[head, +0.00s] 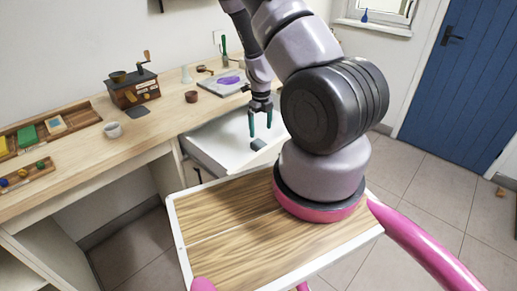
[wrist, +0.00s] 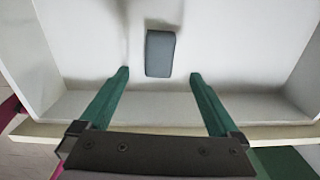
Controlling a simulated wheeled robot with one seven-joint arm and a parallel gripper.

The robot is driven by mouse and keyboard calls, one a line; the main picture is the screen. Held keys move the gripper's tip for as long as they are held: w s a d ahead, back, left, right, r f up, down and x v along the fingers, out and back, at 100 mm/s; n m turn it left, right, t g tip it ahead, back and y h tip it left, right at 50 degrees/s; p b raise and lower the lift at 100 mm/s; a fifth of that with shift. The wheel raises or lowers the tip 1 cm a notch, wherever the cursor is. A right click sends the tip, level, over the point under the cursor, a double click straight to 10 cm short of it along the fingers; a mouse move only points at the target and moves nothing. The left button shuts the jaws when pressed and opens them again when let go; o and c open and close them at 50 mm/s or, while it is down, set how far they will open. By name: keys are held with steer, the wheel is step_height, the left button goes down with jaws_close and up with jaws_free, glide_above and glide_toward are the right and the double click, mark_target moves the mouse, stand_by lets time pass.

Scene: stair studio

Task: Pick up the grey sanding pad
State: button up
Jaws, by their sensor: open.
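The grey sanding pad (wrist: 160,53) lies flat on the white bottom of an open drawer (head: 205,146). It is a small dark grey block, seen in the head view (head: 258,144) just below my fingertips. My gripper (head: 261,134) is open and empty, pointing down into the drawer. In the wrist view the two green fingers (wrist: 159,76) stand apart, and the pad lies between their lines, a little beyond the tips. The pad is fully visible in the wrist view and nothing touches it.
The drawer's walls (wrist: 310,75) surround the pad. The drawer floor around the pad is clear.

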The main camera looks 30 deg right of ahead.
mark_target(260, 143)
step_height(260, 143, down, 9)
steer(key=shift+w+a+r, duration=0.1)
steer(key=shift+r, duration=0.1)
steer(key=c, duration=1.4)
step_height(260, 143, up, 10)
steer(key=shift+r, duration=0.1)
steer(key=shift+c, duration=0.2)
